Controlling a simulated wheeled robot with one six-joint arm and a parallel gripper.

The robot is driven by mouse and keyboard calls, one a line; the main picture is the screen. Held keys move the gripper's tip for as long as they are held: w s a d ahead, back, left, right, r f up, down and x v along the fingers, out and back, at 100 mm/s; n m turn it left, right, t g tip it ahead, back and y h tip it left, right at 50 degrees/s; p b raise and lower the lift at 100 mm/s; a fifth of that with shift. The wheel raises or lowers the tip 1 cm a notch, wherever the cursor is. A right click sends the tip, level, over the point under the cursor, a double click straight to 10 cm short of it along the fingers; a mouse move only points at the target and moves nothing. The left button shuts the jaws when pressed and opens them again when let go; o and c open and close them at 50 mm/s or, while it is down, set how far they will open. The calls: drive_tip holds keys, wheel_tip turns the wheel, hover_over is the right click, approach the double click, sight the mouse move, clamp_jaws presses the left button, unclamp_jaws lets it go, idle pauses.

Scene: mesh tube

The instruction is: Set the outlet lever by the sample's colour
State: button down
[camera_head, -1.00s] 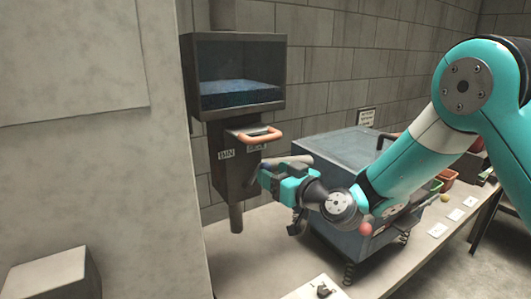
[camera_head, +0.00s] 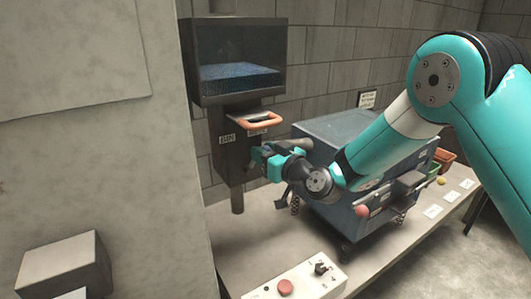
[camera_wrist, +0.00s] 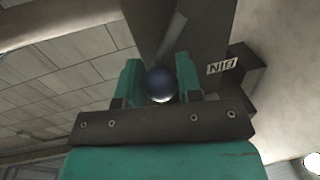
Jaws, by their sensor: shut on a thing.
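A dark hopper (camera_head: 187,60) on the wall holds blue granules (camera_head: 238,77) behind its window. An orange handle (camera_head: 258,121) sticks out below the window. Below it, the dark outlet housing carries a BIN label (camera_head: 227,138) and a second label, partly covered by the handle. My gripper (camera_head: 260,157) is at the front of this housing. In the wrist view, my gripper's fingers are shut on a dark blue ball knob (camera_wrist: 160,84), the end of the lever; its rod shows behind the knob. The BIN label (camera_wrist: 222,66) appears upside down there, right of the knob.
A control box (camera_head: 312,277) with a red button is at the front. Several white cards (camera_head: 433,211) lie on the bench at the right. A pale wall fills the left.

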sight(232, 156)
drive_tip(key=shift+b, duration=0.4)
drive_tip(key=n+b, duration=0.1)
drive_tip(key=a+n+b, duration=0.1)
drive_tip(key=b, duration=0.1)
drive_tip(key=shift+s+n+h, duration=0.3)
drive_tip(key=shift+s+n, duration=0.05)
drive_tip(key=shift+n, duration=0.05)
drive_tip(key=n+b, duration=0.1)
drive_tip(key=a+n+b, duration=0.1)
drive_tip(key=b, duration=0.1)
drive_tip(key=s+n+b, duration=0.1)
drive_tip(key=b, duration=0.1)
drive_tip(key=shift+a+r+h, duration=0.2)
drive_tip(key=shift+a+h, duration=0.1)
drive_tip(key=a+n+b, duration=0.1)
drive_tip(key=n+b, duration=0.1)
drive_tip(key=s+a+n+h+b, duration=0.1)
drive_tip(key=n+b, duration=0.1)
drive_tip(key=b, duration=0.1)
drive_tip(key=shift+s+f, duration=0.1)
drive_tip(key=shift+s, duration=0.1)
drive_tip(key=shift+s+a+f+n+h+b, duration=0.1)
drive_tip(key=shift+s+a+n+h+b, duration=0.15)
drive_tip(key=shift+n+b, duration=0.45)
drive_tip(key=shift+s+a+f+n+h+b, duration=0.1)
drive_tip(key=shift+a+n+b, duration=0.2)
drive_tip(key=shift+n+b, duration=0.4)
drive_tip(key=shift+r, duration=0.1)
